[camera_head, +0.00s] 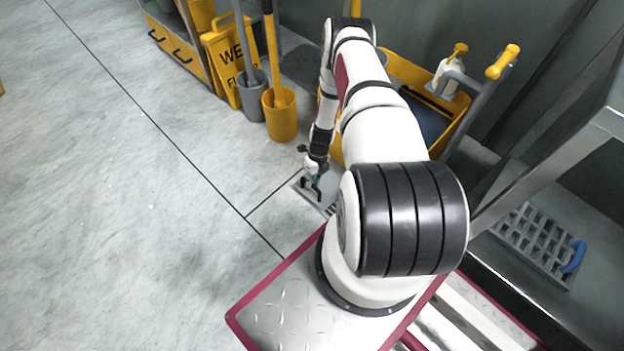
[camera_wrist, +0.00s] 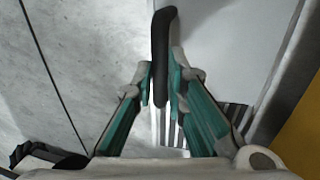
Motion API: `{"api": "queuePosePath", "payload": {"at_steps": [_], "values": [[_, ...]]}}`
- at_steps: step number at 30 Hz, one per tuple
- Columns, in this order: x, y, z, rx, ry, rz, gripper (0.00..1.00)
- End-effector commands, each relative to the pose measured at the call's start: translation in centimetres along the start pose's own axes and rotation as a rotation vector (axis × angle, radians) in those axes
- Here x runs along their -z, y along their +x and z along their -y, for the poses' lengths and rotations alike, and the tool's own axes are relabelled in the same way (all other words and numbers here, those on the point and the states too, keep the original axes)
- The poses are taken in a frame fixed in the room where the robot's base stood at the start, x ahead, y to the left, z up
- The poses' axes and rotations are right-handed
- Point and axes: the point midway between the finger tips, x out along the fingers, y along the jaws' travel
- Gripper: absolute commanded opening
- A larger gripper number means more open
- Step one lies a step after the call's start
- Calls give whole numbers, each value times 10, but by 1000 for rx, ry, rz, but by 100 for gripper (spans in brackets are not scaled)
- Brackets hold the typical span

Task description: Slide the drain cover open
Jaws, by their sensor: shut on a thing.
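The drain cover (camera_wrist: 225,50) is a flat light grey plate at floor level, filling the upper right of the wrist view. Its black bar handle (camera_wrist: 164,30) stands between my fingers. My gripper (camera_wrist: 161,82) is shut on this handle, one green-padded finger on each side. A dark slotted grating (camera_wrist: 235,114) shows along the cover's near edge, partly hidden by my fingers. In the head view my gripper (camera_head: 313,186) is small and low over the cover (camera_head: 299,184), and my arm hides much of the cover.
A yellow mop bucket (camera_head: 400,75) stands behind my arm. A yellow bin (camera_head: 280,118), a grey bin (camera_head: 253,95) and a yellow wet-floor sign (camera_head: 228,62) stand further left. A metal rack with a grate (camera_head: 530,240) is at right. The floor (camera_head: 110,190) at left is clear.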

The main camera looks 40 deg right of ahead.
Motion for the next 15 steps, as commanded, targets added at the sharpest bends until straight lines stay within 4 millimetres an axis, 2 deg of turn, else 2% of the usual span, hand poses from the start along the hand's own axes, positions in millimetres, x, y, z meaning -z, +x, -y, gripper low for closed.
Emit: {"api": "queuePosePath", "payload": {"at_steps": [6,7,9,15], "values": [[0,0,0,0,0,-1,0],[0,0,0,0,0,-1,20],[0,0,0,0,0,-1,33],[0,0,0,0,0,-1,33]]}}
